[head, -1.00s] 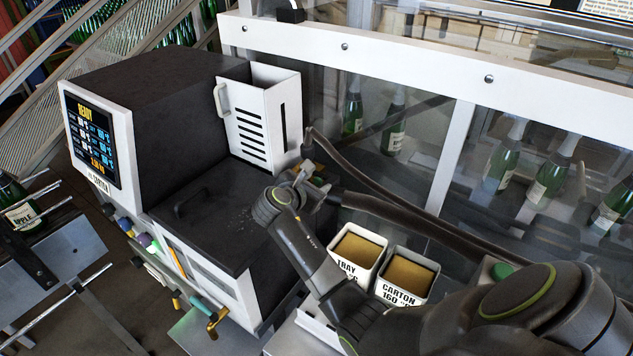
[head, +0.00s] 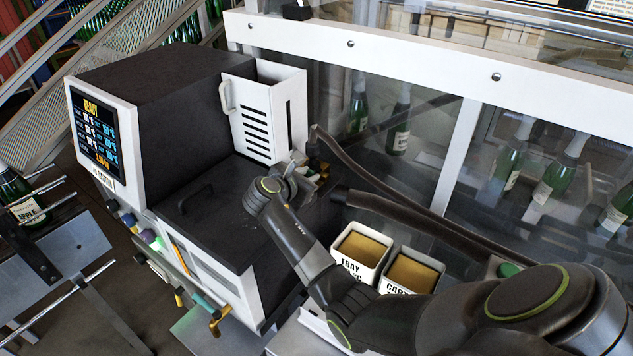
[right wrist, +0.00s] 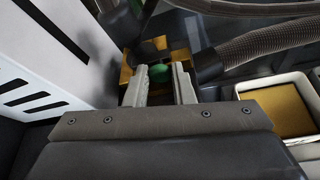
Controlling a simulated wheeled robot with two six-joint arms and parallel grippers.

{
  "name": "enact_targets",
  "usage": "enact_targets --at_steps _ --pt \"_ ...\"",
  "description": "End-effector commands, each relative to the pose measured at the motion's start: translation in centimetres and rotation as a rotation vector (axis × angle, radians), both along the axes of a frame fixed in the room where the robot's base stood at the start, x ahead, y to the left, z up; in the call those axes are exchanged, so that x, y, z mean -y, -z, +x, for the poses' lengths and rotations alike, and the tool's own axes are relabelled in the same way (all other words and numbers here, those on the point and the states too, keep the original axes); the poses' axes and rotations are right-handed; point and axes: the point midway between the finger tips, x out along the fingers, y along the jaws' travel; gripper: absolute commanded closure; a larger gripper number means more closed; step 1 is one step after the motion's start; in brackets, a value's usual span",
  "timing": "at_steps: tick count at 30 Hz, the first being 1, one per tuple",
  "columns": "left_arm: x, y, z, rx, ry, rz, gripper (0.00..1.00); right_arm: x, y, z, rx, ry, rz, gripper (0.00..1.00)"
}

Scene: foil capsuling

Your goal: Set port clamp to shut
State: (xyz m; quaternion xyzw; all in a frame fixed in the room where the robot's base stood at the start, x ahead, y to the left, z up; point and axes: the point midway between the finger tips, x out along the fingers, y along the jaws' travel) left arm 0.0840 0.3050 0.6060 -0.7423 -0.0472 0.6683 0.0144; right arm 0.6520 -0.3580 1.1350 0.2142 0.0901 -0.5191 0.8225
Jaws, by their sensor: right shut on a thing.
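The port clamp shows in the right wrist view as a green grip (right wrist: 159,73) with brass-coloured parts behind it, at the machine's side near a dark hose end. My right gripper (right wrist: 160,84) has its two pale fingers on either side of the green grip and is shut on it. In the head view my right gripper (head: 308,174) is at the machine's right rear corner, below the white slotted panel; the clamp is mostly hidden there by the fingers. I cannot tell the clamp's setting. My left gripper is not in view.
The dark machine (head: 165,110) has a lit screen reading READY (head: 93,125). A white slotted panel (head: 268,115) stands close to my right gripper. Thick hoses (head: 400,210) run right. Two labelled bins (head: 361,250) sit beside my right arm. Bottles (head: 507,160) stand behind glass.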

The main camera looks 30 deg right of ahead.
Motion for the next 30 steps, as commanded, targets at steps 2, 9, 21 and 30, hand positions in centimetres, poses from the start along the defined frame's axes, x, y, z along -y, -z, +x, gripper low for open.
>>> enact_targets --at_steps 2,9,21,30 --pt "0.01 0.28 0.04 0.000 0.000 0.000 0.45 -0.30 -0.02 0.77 0.002 -0.001 -0.003 1.00" --pt "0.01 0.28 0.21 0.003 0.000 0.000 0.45 -0.53 -0.21 1.26 0.005 -0.002 -0.002 1.00" --pt "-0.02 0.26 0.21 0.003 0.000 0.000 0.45 -0.51 -0.19 1.21 0.003 -0.002 -0.002 0.55" --pt "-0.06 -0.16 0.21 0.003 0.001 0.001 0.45 -0.39 -0.42 1.21 0.001 0.000 -0.002 0.55"
